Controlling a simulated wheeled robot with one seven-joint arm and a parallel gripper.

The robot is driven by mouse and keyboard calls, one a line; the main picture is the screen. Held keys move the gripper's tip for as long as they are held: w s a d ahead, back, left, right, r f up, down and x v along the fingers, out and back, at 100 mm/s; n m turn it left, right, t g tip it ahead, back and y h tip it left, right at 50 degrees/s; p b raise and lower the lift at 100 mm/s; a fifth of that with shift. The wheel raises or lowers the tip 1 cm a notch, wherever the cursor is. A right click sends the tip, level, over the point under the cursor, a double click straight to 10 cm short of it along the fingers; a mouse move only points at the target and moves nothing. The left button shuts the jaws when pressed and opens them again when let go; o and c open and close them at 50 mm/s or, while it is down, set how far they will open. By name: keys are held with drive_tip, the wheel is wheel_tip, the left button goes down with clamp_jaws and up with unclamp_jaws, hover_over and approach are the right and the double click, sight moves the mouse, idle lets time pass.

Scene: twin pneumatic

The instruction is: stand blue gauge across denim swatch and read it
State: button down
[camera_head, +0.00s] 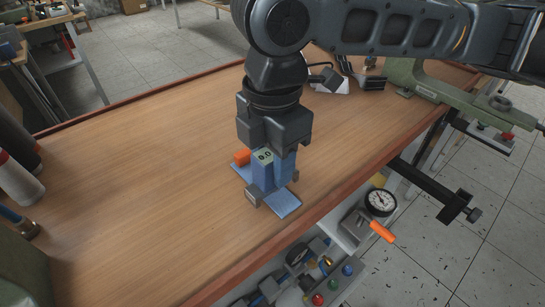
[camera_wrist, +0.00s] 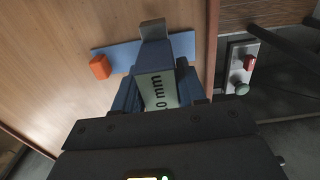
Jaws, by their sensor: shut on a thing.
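The blue gauge (camera_head: 262,177) stands upright at the blue denim swatch (camera_head: 287,205), with a grey foot at its base. Its small display reads 0.0 in the head view; the wrist view shows ".0 mm" on the display (camera_wrist: 160,90), with the start cut off. My gripper (camera_head: 274,160) points down and is shut on the gauge's upper part. The flat swatch (camera_wrist: 115,53) extends out on both sides of the gauge. Whether the swatch lies inside the gauge's jaws is hidden.
An orange block (camera_head: 242,157) is at the swatch's far left end. The bench's front edge (camera_head: 330,190) is close on the right. Wide bare wood lies to the left. A dial gauge (camera_head: 381,202) and a green clamp-like tool (camera_head: 430,85) are to the right.

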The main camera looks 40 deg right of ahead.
drive_tip(key=shift+f, duration=0.45)
idle(0.6)
drive_tip(key=c, duration=0.6)
unclamp_jaws()
drive_tip(key=shift+o, duration=0.2)
drive_tip(key=shift+r, duration=3.9)
drive_tip(key=shift+s, duration=0.1)
